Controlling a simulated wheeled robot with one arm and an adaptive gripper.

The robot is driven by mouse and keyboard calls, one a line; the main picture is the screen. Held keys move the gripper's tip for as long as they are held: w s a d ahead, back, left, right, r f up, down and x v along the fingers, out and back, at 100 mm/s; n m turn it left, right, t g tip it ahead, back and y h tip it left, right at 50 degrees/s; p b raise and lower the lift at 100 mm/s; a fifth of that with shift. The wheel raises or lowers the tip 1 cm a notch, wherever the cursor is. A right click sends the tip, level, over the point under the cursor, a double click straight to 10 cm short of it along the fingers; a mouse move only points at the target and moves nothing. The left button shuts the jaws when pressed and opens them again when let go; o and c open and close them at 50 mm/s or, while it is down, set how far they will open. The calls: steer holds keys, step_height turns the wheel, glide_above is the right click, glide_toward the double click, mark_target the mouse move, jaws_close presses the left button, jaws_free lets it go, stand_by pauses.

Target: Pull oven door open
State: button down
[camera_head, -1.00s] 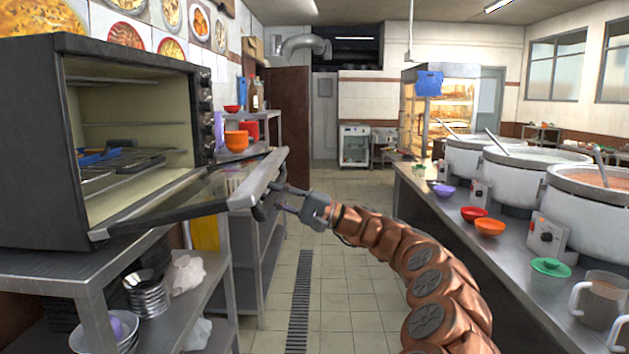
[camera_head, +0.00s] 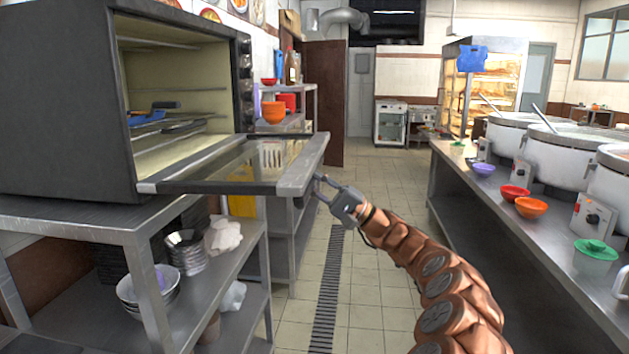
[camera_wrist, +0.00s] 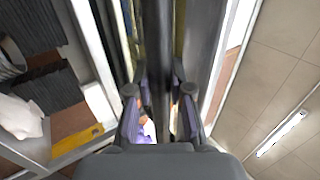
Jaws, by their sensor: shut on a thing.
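The black countertop oven (camera_head: 70,105) stands at the left in the head view. Its glass door (camera_head: 305,165) is folded down, lying about level and sticking out from the oven front. My gripper (camera_head: 320,188) is at the door's outer edge in the head view. In the wrist view my gripper (camera_wrist: 159,108) has its fingers on both sides of a dark bar, the door handle (camera_wrist: 157,50), and is shut on it. In the head view the handle is mostly hidden at the door's edge. A rack and a blue-handled item (camera_head: 148,117) show inside the oven.
The oven stands on a steel table (camera_head: 95,225) with bowls on its lower shelf. A steel counter (camera_head: 470,195) with stockpots (camera_head: 560,155) and bowls runs along the right. The tiled aisle between has free floor with a drain grate (camera_head: 328,290).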

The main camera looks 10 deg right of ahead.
steer(key=shift+a+f, duration=0.3)
steer(key=shift+a, duration=0.05)
steer(key=c, duration=1.2)
jaws_free()
steer(key=shift+c, duration=0.2)
steer(key=shift+o, duration=1)
steer(key=shift+d+r, duration=0.1)
steer(key=shift+d, duration=0.05)
steer(key=v, duration=1.2)
